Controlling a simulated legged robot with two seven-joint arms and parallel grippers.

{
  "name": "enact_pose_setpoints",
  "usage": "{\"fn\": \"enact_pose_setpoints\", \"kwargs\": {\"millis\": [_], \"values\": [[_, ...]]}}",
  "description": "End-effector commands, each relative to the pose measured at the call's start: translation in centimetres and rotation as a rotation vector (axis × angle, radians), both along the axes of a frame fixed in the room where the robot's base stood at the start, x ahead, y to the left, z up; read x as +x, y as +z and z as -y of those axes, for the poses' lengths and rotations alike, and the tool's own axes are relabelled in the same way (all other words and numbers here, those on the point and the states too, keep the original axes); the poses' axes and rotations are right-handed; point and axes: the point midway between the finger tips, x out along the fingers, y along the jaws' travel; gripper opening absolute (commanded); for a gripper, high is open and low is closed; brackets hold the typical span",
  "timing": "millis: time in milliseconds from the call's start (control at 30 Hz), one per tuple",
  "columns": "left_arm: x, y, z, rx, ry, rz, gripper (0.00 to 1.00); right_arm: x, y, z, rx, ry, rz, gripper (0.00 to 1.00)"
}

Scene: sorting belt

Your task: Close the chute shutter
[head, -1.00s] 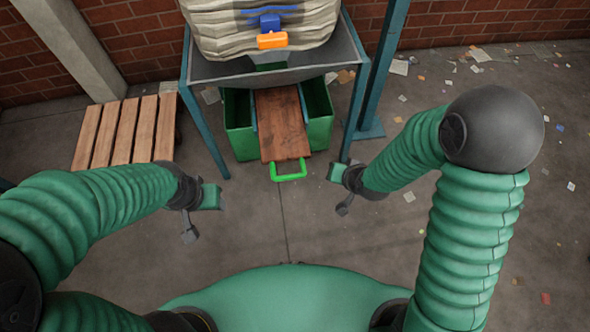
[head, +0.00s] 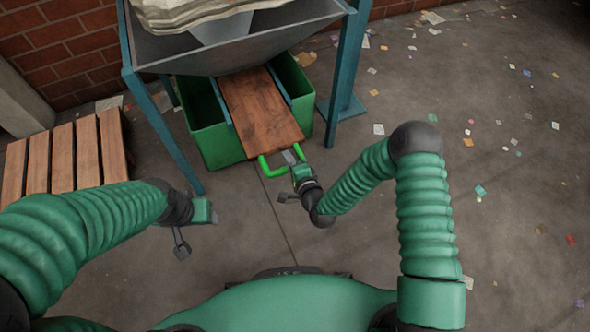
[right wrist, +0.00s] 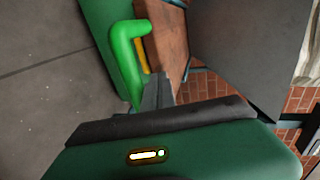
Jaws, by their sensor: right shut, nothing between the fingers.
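The chute shutter is a reddish-brown wooden board (head: 262,108) under the grey hopper, sticking out toward me between blue side rails. Its bright green handle (head: 265,170) is on the near end; it also shows in the right wrist view (right wrist: 124,50), with the board (right wrist: 168,35) behind it. My right gripper (head: 293,158) is at the right part of the handle, its fingers shut with nothing between them. In the right wrist view its fingertips (right wrist: 158,88) are close beside the handle; I cannot tell whether they touch it. My left gripper (head: 212,212) hangs away to the left; its jaw opening is unclear.
The grey hopper (head: 235,50) stands on blue legs (head: 347,75), one on each side of the board. A green bin (head: 213,138) is below the board. A wooden slatted pallet (head: 63,158) lies at the left. Paper scraps litter the floor at the right.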

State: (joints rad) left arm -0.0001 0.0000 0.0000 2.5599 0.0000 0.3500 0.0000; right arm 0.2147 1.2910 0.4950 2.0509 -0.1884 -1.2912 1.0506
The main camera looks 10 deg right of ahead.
Motion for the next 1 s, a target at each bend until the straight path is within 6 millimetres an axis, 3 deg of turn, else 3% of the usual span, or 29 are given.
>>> {"fn": "enact_pose_setpoints", "kwargs": {"millis": [200, 667, 833, 1000], "values": [[0.0, -1.2, 0.0, 0.0, 0.0, 0.0, 0.52, 2.1, -0.8, -0.6, -0.001, -0.001, 0.0, 0.0], [0.0, -1.3, 0.0, 0.0, 0.0, 0.0, 0.52, 2.6, -0.8, -0.8, -0.002, 0.001, 0.0, 0.0], [0.0, -1.9, 0.0, 0.0, 0.0, 0.0, 0.52, 4.8, -0.9, -1.5, -0.001, -0.001, 0.002, 0.0], [0.0, -3.0, 0.0, 0.0, 0.0, 0.0, 0.52, 8.7, -1.0, -2.8, -0.001, -0.002, 0.002, 0.0]]}}
